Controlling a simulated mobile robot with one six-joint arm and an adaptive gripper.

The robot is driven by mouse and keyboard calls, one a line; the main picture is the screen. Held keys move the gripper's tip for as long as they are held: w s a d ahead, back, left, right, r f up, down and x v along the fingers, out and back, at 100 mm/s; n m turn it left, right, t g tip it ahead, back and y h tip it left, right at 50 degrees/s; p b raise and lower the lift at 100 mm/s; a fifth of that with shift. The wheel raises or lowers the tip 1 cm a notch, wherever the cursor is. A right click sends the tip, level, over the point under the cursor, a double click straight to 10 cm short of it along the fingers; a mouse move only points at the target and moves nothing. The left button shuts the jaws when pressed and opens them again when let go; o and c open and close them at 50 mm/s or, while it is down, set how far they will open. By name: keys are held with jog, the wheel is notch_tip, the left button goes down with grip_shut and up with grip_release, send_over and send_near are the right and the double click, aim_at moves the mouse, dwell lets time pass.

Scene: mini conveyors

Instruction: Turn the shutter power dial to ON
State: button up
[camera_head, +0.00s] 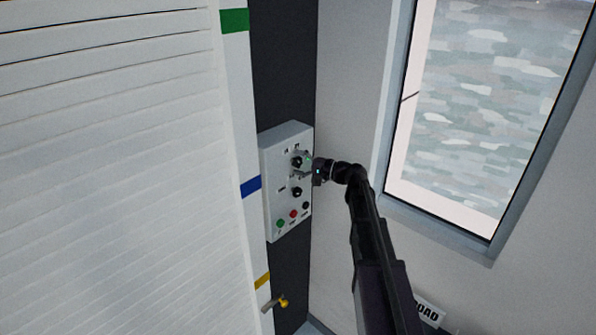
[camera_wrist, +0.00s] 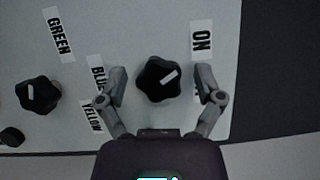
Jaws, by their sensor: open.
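The shutter power dial (camera_wrist: 158,82) is a black lobed knob with a white pointer line on a pale panel. Its line slants toward the upper right in the wrist view, where the ON label (camera_wrist: 201,38) lies. A second label beside the dial is mostly hidden behind the right finger. My gripper (camera_wrist: 160,73) is open, with one finger on each side of the dial and small visible gaps; depth is hard to tell. In the head view, my gripper (camera_head: 306,168) is at the upper dial (camera_head: 297,161) of the control box (camera_head: 272,176).
Another black dial (camera_wrist: 38,93) sits to the left, near GREEN, BLUE and YELLOW labels. In the head view, green (camera_head: 281,223), red (camera_head: 293,214) and black (camera_head: 305,206) buttons lie below. A white shutter (camera_head: 110,180) stands left, a window (camera_head: 490,100) right.

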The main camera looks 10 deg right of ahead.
jog(key=shift+f+m+b, duration=0.1)
jog(key=shift+m+b, duration=0.25)
jog(key=shift+m, duration=0.15)
